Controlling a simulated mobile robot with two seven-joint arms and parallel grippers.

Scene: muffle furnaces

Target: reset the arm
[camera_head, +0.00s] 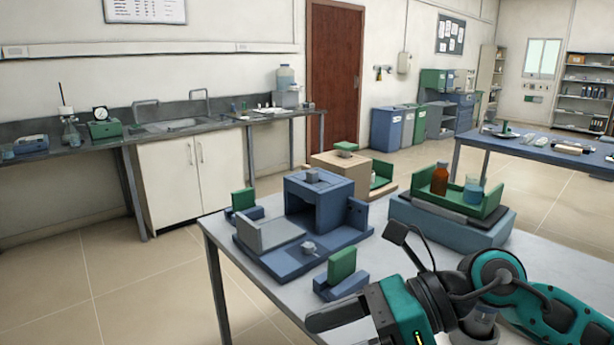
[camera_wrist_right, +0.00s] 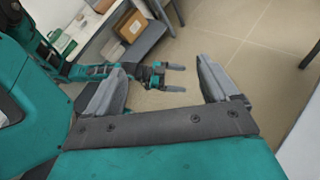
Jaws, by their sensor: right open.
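My right arm comes in from the right in the head view, with its teal and black gripper (camera_head: 335,315) low over the front of the grey table. In the right wrist view my right gripper (camera_wrist_right: 160,66) shows two grey fingers spread apart with nothing between them. My left gripper is not in the head view. In the right wrist view my left gripper (camera_wrist_right: 184,78) shows farther off, with its two fingers apart and empty, above the tan floor.
A blue furnace (camera_head: 318,205) with a grey plate in front and a beige furnace (camera_head: 335,172) stand on the table (camera_head: 385,262). A green block (camera_head: 341,265) is close beyond my right gripper. A green tray (camera_head: 480,207) holds a brown bottle (camera_head: 440,180) and a beaker (camera_head: 473,192).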

